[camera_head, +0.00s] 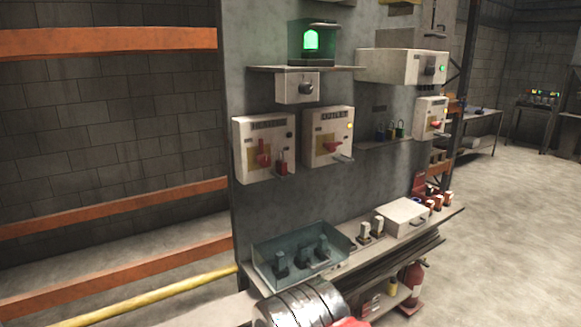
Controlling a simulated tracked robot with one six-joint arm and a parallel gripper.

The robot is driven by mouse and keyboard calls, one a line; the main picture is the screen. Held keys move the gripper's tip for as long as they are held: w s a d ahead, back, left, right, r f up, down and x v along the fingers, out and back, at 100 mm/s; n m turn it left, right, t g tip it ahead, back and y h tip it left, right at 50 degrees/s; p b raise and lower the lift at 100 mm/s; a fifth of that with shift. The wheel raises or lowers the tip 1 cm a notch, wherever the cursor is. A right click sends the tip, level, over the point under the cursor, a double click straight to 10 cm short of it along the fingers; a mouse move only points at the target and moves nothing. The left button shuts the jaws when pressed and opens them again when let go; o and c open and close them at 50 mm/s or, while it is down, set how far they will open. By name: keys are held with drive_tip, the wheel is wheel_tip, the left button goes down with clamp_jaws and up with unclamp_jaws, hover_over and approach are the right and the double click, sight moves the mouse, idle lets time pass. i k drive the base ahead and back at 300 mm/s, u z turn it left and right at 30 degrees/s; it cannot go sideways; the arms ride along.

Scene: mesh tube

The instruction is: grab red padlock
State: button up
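A small red padlock-like piece (283,165) hangs at the lower right of the left switch box (250,172) on the grey panel. It looks upright and sits beside the box's red switch handle (263,155). Its shackle is too small to make out clearly. Several small padlocks in blue, yellow and green (400,131) stand on a little shelf to the right; I see no clear red one among them. My gripper is not visible. A ribbed silver part and a red part at the bottom edge appear to be my own arm.
A second switch box (318,160) sits right of the first. Below, a bench (345,268) carries a clear teal bin (262,247), a white box (402,218) and small items. A yellow rail (150,296) runs at lower left. Open floor (510,240) lies at right.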

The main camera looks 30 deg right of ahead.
sight(281, 165)
drive_tip(key=u, duration=0.05)
drive_tip(key=i, duration=1)
drive_tip(key=z, duration=0.05)
